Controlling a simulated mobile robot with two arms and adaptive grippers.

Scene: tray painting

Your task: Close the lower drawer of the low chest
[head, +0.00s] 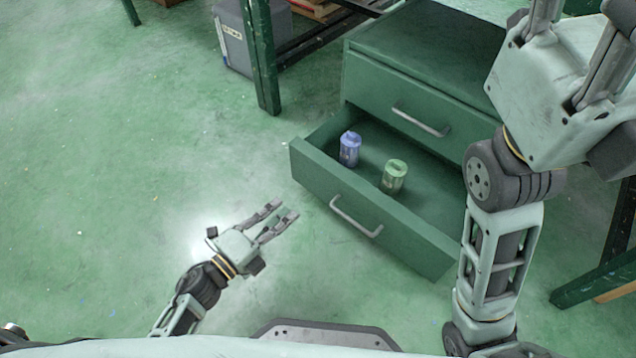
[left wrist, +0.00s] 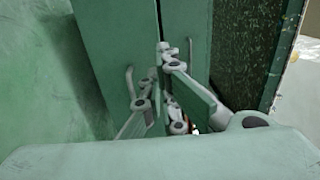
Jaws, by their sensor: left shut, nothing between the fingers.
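The low chest (head: 425,42) is dark green and has two drawers with grey bar handles. Its upper drawer (head: 400,100) is shut. The lower drawer (head: 345,205) is pulled well out toward me, with its handle (head: 356,217) on the front. A blue-violet container (head: 349,149) and a green container (head: 394,177) stand inside it. My left gripper (head: 286,208) is shut and empty, in front of the drawer's left part and apart from the handle. The left wrist view shows the gripper's fingers (left wrist: 154,75) before green chest surfaces. My right gripper is out of view.
My right arm covers the chest's right side and part of the open drawer. A grey box (head: 240,40) and a green table leg (head: 262,60) stand behind at the left. Another green frame (head: 595,282) is at the right. The floor (head: 120,150) at left is clear.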

